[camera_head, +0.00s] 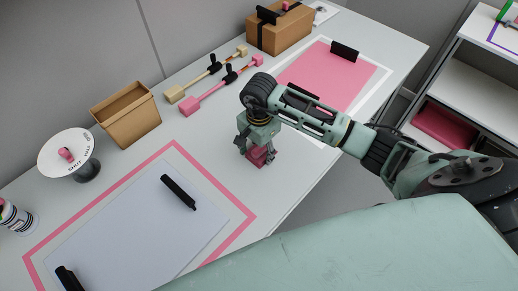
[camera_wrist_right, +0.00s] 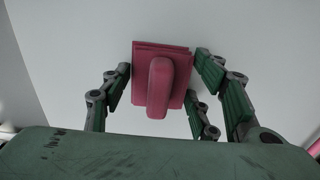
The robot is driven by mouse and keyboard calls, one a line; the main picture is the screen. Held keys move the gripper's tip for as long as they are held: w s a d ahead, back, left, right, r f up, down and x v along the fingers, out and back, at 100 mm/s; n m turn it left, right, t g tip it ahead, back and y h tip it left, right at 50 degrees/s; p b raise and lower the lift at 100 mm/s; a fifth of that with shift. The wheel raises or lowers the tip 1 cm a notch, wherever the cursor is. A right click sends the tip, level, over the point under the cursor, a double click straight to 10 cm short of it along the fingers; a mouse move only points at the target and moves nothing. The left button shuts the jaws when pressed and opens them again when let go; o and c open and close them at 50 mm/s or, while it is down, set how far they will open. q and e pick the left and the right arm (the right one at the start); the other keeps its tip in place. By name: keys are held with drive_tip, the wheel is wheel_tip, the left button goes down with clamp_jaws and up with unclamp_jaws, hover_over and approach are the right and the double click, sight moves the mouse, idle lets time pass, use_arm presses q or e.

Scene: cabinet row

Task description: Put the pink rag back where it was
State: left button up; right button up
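The pink rag (camera_head: 258,157) is under my right gripper (camera_head: 257,153), on or just above the white table. In the right wrist view the rag (camera_wrist_right: 182,58) is a flat dark pink square with a raised rounded ridge along its middle. The fingers of my right gripper (camera_wrist_right: 162,92) stand apart on both sides of the rag, close to its edges. None touches the ridge. Whether the fingertips touch the rag's edges is hard to tell. My left gripper is not in view.
A white sheet (camera_head: 130,215) in a pink frame with black bars lies at front left. A pink sheet (camera_head: 330,78) lies at back right. Hammers (camera_head: 215,92), an open cardboard box (camera_head: 127,115) and a closed box (camera_head: 280,32) line the wall. White shelves (camera_head: 470,75) stand at right.

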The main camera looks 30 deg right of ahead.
drive_tip(key=shift+o, duration=0.6)
drive_tip(key=shift+r, duration=0.15)
wheel_tip(320, 180, up, 12)
drive_tip(key=b, duration=0.2)
